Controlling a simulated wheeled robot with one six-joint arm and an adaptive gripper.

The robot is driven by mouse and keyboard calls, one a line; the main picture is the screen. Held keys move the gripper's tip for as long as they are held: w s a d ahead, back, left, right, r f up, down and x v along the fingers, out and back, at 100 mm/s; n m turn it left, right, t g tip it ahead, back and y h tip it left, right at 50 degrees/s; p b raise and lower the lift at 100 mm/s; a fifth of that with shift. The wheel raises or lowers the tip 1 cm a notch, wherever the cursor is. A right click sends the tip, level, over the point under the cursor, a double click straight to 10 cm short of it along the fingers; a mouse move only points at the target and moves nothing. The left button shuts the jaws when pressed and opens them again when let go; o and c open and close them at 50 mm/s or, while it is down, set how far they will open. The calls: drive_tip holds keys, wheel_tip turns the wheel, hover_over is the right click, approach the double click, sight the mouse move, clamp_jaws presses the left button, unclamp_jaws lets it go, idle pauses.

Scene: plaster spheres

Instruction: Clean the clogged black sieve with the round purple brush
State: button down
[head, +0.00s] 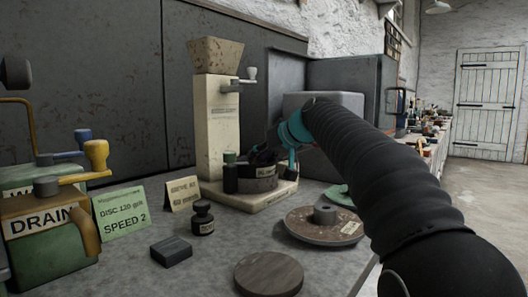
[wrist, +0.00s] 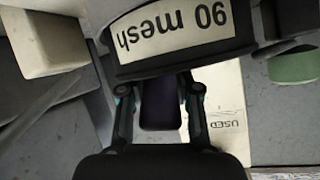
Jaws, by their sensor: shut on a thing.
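A dark, round sieve (head: 258,184) sits on the base of the cream hopper stand; its label reads "90 mesh" in the wrist view (wrist: 180,32). I cannot see its mesh or how clogged it is. My gripper (head: 268,153) is over the sieve's far side, partly hidden by the teal wrist. In the wrist view my gripper (wrist: 160,92) is shut on a dark purple piece (wrist: 159,108), which looks like the brush. The sieve wall lies just beyond the fingertips; I cannot tell whether the brush touches it.
The hopper stand (head: 216,130) rises behind the sieve. A green-topped dark cylinder (head: 230,180) stands at its left. A small dark bottle (head: 203,219), a dark block (head: 171,251), a brown disc (head: 268,274) and a hubbed disc (head: 310,228) lie in front. Signs stand at left.

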drive_tip(key=shift+w+a+r, duration=0.15)
drive_tip(key=shift+a+r, duration=0.1)
drive_tip(key=shift+r, duration=0.1)
drive_tip(key=shift+r, duration=0.15)
drive_tip(key=shift+r+p, duration=1.2)
drive_tip(key=shift+r+p, duration=1.75)
drive_tip(key=shift+r, duration=0.25)
